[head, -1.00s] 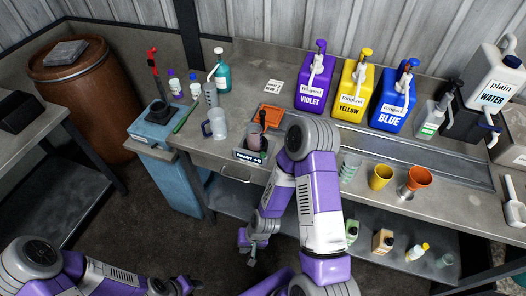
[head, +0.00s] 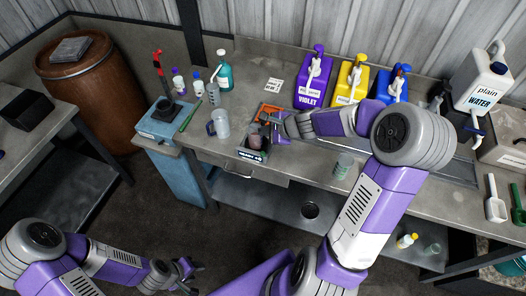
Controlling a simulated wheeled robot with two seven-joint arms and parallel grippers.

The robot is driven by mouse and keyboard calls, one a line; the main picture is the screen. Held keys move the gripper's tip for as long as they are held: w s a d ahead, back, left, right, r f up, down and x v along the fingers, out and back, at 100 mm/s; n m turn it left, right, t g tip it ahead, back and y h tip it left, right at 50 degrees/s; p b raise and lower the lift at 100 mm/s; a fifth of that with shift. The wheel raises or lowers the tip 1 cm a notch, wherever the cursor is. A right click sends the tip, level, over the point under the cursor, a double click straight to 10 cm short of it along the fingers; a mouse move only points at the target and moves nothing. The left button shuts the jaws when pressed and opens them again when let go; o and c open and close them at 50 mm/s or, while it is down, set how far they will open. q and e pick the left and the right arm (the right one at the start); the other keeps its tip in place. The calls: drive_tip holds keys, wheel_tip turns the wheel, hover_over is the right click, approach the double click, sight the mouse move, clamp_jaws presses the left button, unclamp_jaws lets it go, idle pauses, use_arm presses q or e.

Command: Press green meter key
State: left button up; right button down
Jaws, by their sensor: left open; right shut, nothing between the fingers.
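The meter (head: 252,155) is a small dark box with a lettered front at the counter's front edge. A pinkish cup (head: 255,142) stands on it. I cannot make out its green key, which is too small or hidden. My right gripper (head: 266,121) is shut and empty, reaching in from the right just above and behind the meter, beside an orange tray (head: 271,108). I cannot tell whether it touches anything. My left gripper (head: 190,274) is open and empty, low at the bottom of the view, away from the counter.
Violet (head: 313,80), yellow (head: 349,83) and blue (head: 391,87) pump bottles stand at the back. A clear cup (head: 343,166) stands to the right. My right arm covers much of the right counter.

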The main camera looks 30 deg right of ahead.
drive_tip(key=shift+f, duration=0.15)
drive_tip(key=b, duration=0.7)
hover_over(265, 155)
wheel_tip(265, 155, down, 7)
drive_tip(key=shift+f, duration=0.2)
drive_tip(key=shift+f+b, duration=0.6)
drive_tip(key=shift+b, duration=0.1)
idle(1.0)
drive_tip(key=shift+f+b, duration=0.4)
drive_tip(key=shift+b, duration=0.1)
drive_tip(key=shift+f+b, duration=0.55)
drive_tip(key=shift+b, duration=0.05)
idle(0.6)
drive_tip(key=shift+r, duration=0.1)
drive_tip(key=shift+r+p, duration=0.85)
